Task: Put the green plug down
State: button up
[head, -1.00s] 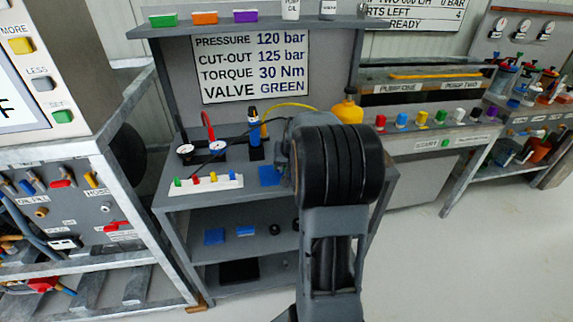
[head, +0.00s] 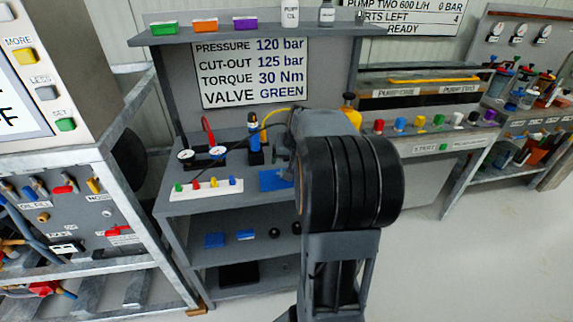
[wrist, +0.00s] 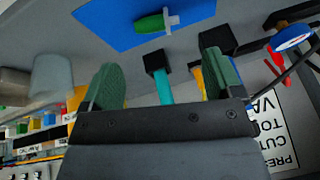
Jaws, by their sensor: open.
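The green plug (wrist: 152,23), with a pale cross-shaped end, lies on its side on the blue mat (wrist: 110,30) in the wrist view. The mat also shows on the bench in the head view (head: 274,181), partly behind my arm; the plug on it cannot be made out there. My gripper (wrist: 160,60) is open and empty, its two green-padded fingers spread apart. The plug is beyond the fingertips, apart from them. In the head view my gripper is hidden behind my own arm.
A white strip with several coloured plugs (head: 206,190) lies left of the mat. Two gauges (head: 217,153) and a blue-and-black tool (head: 254,135) stand behind it. A yellow bottle (head: 349,108) is at the back right. A sign (head: 250,72) hangs behind the bench.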

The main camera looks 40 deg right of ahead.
jog(key=v, duration=0.5)
jog(key=s+a+f+n, duration=0.2)
jog(key=s+a, duration=0.2)
jog(key=a, duration=0.3)
jog(key=s+a+f+n+g, duration=0.1)
jog(key=s+a, duration=0.3)
jog(key=a, duration=0.4)
jog(key=s+a+f+n+y, duration=0.1)
jog(key=s+a+f+n, duration=0.2)
jog(key=s+a, duration=0.2)
jog(key=shift+a+n+g+p, duration=0.3)
jog(key=shift+a+n+g, duration=0.1)
jog(key=shift+a, duration=0.8)
jog(key=shift+r, duration=0.15)
notch_tip(320, 180, up, 13)
jog(key=p, duration=1.2)
jog(key=shift+s+a+t, duration=0.2)
jog(key=shift+t, duration=0.1)
